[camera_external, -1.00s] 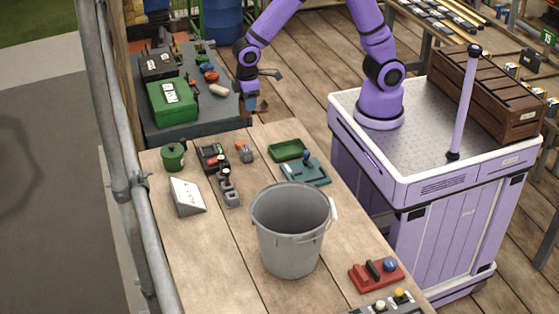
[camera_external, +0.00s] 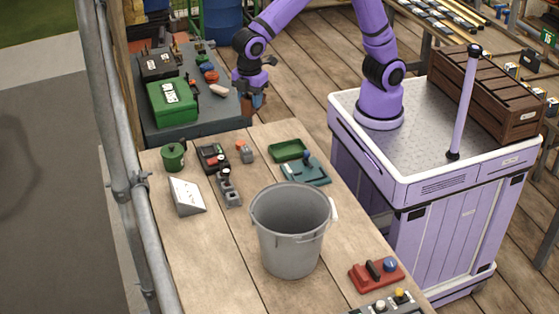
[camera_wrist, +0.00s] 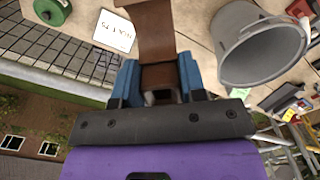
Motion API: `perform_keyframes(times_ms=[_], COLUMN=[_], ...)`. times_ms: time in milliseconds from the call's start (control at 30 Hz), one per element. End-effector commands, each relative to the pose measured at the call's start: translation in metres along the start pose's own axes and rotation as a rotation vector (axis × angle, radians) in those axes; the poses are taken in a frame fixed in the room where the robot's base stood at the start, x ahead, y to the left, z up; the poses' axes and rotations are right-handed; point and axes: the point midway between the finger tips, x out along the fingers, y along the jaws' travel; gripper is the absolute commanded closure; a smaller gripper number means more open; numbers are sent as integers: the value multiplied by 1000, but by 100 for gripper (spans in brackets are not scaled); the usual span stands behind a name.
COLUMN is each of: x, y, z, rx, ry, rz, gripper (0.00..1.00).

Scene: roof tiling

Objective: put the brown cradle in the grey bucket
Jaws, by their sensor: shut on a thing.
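The brown cradle (camera_wrist: 158,45) is held between the blue fingers of my gripper (camera_wrist: 160,82) in the wrist view. In the external view my gripper (camera_external: 252,94) is up beyond the far end of the wooden table, by the dark side table, and the cradle is small and hard to make out there. The grey bucket (camera_external: 290,240) stands upright and open on the near part of the wooden table. It also shows in the wrist view (camera_wrist: 245,65) at the upper right, apart from the cradle.
A green box (camera_external: 172,102) sits on the side table. A scaffold pole (camera_external: 120,170) stands left.

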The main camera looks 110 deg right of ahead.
Motion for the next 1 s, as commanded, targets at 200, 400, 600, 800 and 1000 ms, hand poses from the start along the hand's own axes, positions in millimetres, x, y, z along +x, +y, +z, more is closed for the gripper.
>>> perform_keyframes(times_ms=[200, 400, 600, 800, 1000], x=[0, 0, -1, 0, 31], y=[-82, -160, -216, -250, -248], z=[-67, -110, -132, -142, -142], rx=[-466, -861, -1124, -1280, -1275], ry=[1, 4, 8, 11, 9], rz=[1, -1, -1, -4, -5], gripper=[87, 87, 87, 87, 87])
